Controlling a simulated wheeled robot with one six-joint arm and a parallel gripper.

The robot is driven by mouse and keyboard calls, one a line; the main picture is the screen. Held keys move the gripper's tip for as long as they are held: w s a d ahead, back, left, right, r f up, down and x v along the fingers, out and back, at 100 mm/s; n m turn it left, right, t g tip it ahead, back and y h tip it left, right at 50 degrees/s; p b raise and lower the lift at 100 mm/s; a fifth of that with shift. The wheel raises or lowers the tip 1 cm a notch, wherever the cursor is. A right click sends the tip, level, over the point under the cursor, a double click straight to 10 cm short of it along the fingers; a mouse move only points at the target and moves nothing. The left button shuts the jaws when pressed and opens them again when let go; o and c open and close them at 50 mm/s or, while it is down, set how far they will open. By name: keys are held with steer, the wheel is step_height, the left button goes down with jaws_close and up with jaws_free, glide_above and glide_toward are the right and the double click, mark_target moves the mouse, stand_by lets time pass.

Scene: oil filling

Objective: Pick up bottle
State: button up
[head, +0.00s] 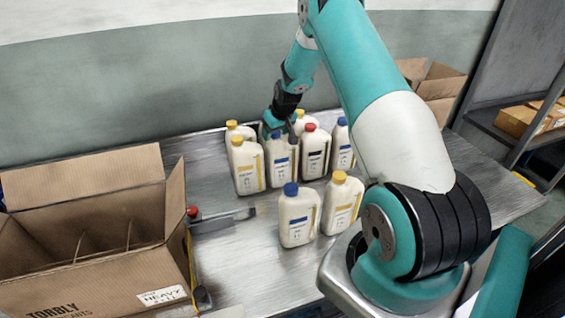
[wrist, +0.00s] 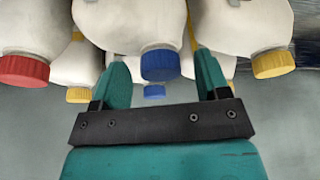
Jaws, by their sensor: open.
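Several white bottles with coloured caps stand upright on the metal table in the head view. A blue-capped bottle (head: 279,161) stands between a yellow-capped bottle (head: 247,168) and a red-capped bottle (head: 315,155). My gripper (head: 284,127) is over the back of this group, and its fingertips are partly hidden there. In the wrist view my gripper (wrist: 160,62) is open, with one finger either side of a blue-capped bottle (wrist: 158,25). I cannot tell whether the fingers touch it. Red and yellow caps show to its sides.
Two more bottles, one blue-capped (head: 297,217) and one yellow-capped (head: 341,205), stand in front. An open cardboard box (head: 100,275) with dividers is at the left. A red-ended tool (head: 222,218) lies between. Another open box (head: 440,85) stands at the back right.

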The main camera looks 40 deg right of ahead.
steer(key=shift+c, duration=0.2)
steer(key=c, duration=1.1)
steer(key=shift+r, duration=0.1)
jaws_close()
